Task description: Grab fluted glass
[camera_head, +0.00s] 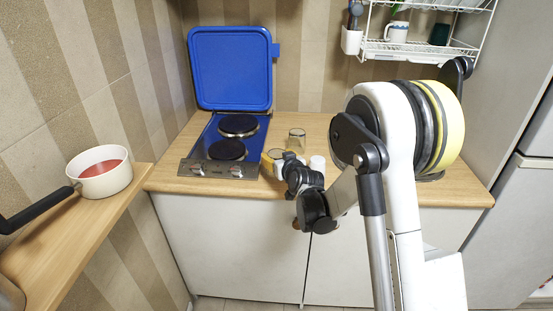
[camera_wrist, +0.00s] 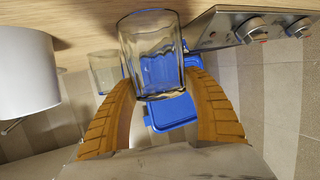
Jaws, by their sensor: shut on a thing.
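A clear glass with faint upright ridges, the fluted glass (camera_wrist: 148,50), stands between the two orange fingers of my gripper (camera_wrist: 158,80) in the wrist view. The fingers are shut on its sides. In the head view my gripper (camera_head: 271,160) is low over the front of the counter, just right of the hob, and my own wrist hides most of the held glass. A second clear glass (camera_head: 296,141) stands behind it on the counter. It also shows left of the held glass in the wrist view (camera_wrist: 105,72), apart from it.
A hob (camera_head: 213,160) with its blue lid (camera_head: 232,68) raised stands close to the left. A white cylinder (camera_head: 317,164) is close on the right. A pan (camera_head: 102,177) rests on the left shelf. A wire rack (camera_head: 420,49) hangs above. The counter (camera_head: 465,192) is clear at right.

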